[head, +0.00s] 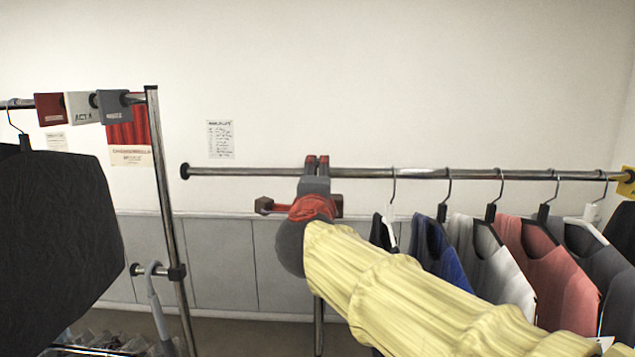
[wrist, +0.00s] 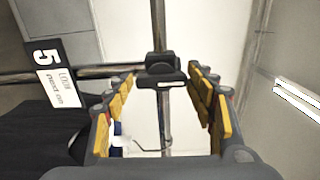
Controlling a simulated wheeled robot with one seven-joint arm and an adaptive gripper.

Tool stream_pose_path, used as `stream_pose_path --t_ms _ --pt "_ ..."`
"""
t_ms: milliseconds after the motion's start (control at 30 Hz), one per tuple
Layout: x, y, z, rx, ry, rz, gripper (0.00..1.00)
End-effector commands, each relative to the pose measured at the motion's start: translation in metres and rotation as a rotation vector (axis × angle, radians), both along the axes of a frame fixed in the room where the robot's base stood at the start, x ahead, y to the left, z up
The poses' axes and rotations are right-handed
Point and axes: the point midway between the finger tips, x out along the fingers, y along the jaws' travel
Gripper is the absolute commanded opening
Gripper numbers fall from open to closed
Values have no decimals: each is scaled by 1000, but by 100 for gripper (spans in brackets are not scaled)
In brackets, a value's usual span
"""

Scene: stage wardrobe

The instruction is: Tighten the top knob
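The top knob (wrist: 160,63) is a dark, blocky piece on a black fitting where the metal rail meets a post. In the wrist view it is in the middle, between the fingertips. My gripper (wrist: 163,80) is open, with yellow-padded fingers on either side and a clear gap between them. The knob looks level with or just beyond the tips; I cannot tell exactly how deep it sits. In the head view my gripper (head: 314,185) is at the rail joint and hides the knob.
The rail (head: 420,174) carries several garments on hangers to the right, close beside my yellow-sleeved arm. A second rack post (head: 168,190) and a black garment (head: 60,230) stand at the left. A black-and-white size tag (wrist: 52,68) hangs near the gripper.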

Motion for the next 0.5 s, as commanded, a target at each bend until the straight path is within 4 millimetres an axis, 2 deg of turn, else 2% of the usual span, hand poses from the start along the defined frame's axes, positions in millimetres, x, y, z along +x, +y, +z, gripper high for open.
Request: stream_pose_path --t_ms 200,500 --pt "0 0 1 0 -1 0 68" --pt "-2 0 2 0 -2 1 68"
